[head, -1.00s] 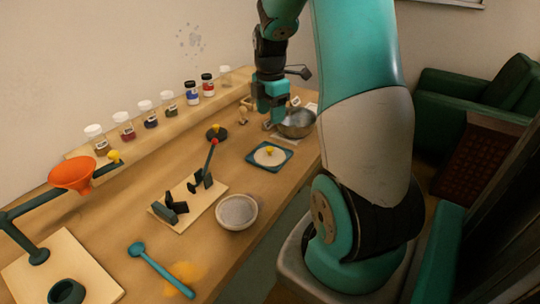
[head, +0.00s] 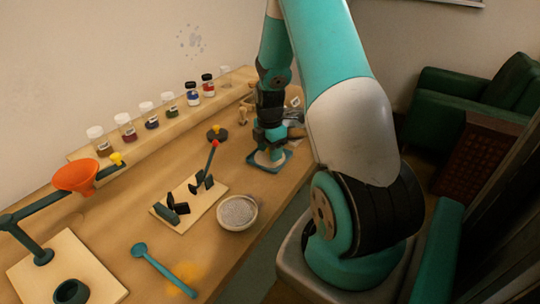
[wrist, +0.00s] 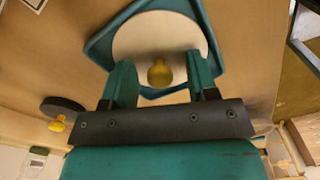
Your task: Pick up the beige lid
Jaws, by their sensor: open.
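The beige lid (wrist: 140,45) is a round pale disc with a yellow knob (wrist: 159,72) at its middle. It lies on a teal square tray (wrist: 97,45). In the head view the lid (head: 262,158) is partly hidden behind my gripper. My gripper (wrist: 163,80) is open, with its two teal fingers on either side of the yellow knob. In the head view my gripper (head: 270,150) points down over the lid. I cannot tell whether the fingers touch the knob or the lid.
A black disc with a yellow knob (head: 217,133) stands just left of the tray. A bowl of grey powder (head: 238,212) and a stand with a red-tipped lever (head: 208,165) are nearer. Lidded jars (head: 125,126) line the back shelf.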

